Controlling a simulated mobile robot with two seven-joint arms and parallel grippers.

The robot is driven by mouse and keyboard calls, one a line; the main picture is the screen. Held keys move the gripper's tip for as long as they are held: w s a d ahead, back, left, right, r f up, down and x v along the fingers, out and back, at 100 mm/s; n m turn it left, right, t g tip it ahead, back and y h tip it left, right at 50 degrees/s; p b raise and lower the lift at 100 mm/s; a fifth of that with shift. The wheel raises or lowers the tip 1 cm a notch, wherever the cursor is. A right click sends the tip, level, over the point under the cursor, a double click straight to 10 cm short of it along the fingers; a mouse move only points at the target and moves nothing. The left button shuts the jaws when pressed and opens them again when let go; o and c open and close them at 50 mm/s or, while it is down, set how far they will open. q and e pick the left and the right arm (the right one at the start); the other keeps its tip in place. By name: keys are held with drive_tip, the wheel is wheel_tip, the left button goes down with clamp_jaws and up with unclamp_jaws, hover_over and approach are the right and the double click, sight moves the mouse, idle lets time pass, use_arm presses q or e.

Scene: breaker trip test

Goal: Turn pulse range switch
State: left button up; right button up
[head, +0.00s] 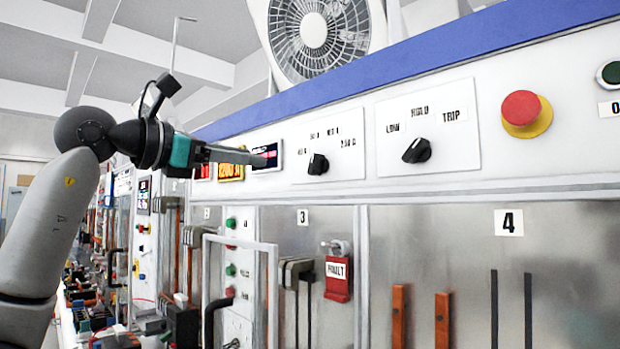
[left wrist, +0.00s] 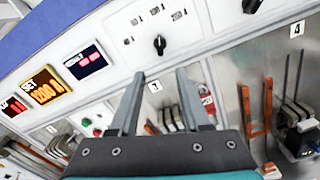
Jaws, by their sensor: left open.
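A black rotary knob (head: 318,164) sits on a white plate with several small, hardly legible range labels; its pointer is near upright. It also shows in the left wrist view (left wrist: 160,45), just beyond the gap between my fingertips. A second black knob (head: 416,151), on a plate marked LOW, HOLD and TRIP, is tilted toward upper right; part of it shows in the left wrist view (left wrist: 250,5). My left gripper (head: 262,159) is open and empty, left of the first knob and apart from it. Its spread fingers show in the left wrist view (left wrist: 159,76). My right gripper is out of view.
A red emergency button (head: 521,108) on a yellow base is at the right. Lit displays (head: 231,171) are left of the knobs. A red tag (head: 337,278) hangs below, beside a metal handle frame (head: 240,242). A fan (head: 313,35) stands above the panel.

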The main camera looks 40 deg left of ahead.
sight(311, 165)
use_arm(q)
drive_tip(key=w+p, duration=0.1)
drive_tip(key=w, duration=0.3)
drive_tip(key=w+d+p, duration=0.1)
drive_tip(key=w+p, duration=0.1)
drive_tip(key=w, duration=0.3)
drive_tip(key=w+p, duration=0.1)
drive_tip(key=w, duration=0.3)
drive_tip(key=shift+w+d+r+p, duration=0.15)
drive_tip(key=shift+w+p, duration=0.1)
drive_tip(key=shift+p, duration=0.05)
drive_tip(key=shift+w, duration=0.75)
clamp_jaws()
